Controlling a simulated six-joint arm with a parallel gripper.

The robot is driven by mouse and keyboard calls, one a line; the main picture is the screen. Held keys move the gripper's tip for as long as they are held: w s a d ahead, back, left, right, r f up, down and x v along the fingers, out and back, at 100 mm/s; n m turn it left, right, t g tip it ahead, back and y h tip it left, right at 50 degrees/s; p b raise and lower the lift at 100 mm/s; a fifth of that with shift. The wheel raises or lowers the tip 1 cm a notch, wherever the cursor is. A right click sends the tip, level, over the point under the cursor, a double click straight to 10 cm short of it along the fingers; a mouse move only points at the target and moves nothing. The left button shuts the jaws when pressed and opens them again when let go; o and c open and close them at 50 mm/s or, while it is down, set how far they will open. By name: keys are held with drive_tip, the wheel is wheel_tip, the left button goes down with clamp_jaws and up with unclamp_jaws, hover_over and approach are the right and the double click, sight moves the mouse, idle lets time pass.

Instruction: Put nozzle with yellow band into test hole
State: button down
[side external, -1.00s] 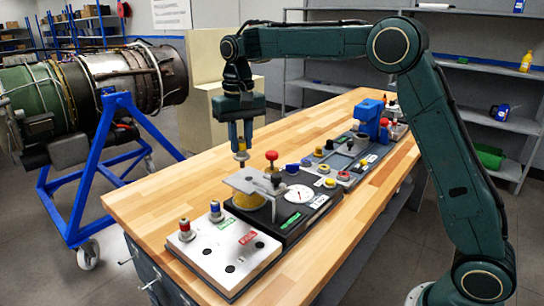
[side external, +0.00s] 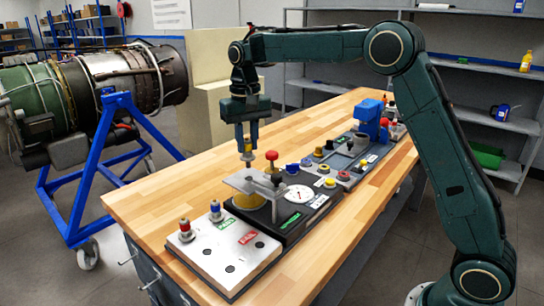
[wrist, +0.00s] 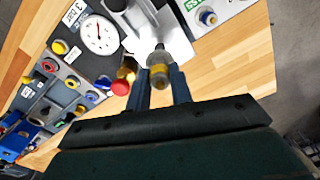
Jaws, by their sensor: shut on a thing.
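My gripper (side external: 247,145) is shut on a nozzle with a yellow band (side external: 247,157). In the wrist view the nozzle (wrist: 160,76) sits between the two blue fingers of my gripper (wrist: 160,82). In the side view the nozzle hangs roughly upright just above a light metal plate (side external: 238,182) of the test stand, over a yellow round part (side external: 247,201). I cannot make out the test hole clearly; the nozzle and fingers cover that part of the plate. I cannot tell whether the nozzle's tip touches the plate.
A light panel (side external: 222,249) holds two nozzles at the front. The left tabletop is clear.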

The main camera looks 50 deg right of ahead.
sight(248, 156)
drive_tip(key=shift+f, duration=1.1)
drive_tip(key=shift+s+f, duration=0.1)
drive_tip(key=shift+f, duration=1.95)
idle(1.5)
drive_tip(key=c, duration=1.2)
unclamp_jaws()
drive_tip(key=shift+o, duration=0.9)
drive_tip(key=shift+r, duration=0.15)
drive_tip(key=shift+r, duration=0.2)
drive_tip(key=shift+r, duration=3.35)
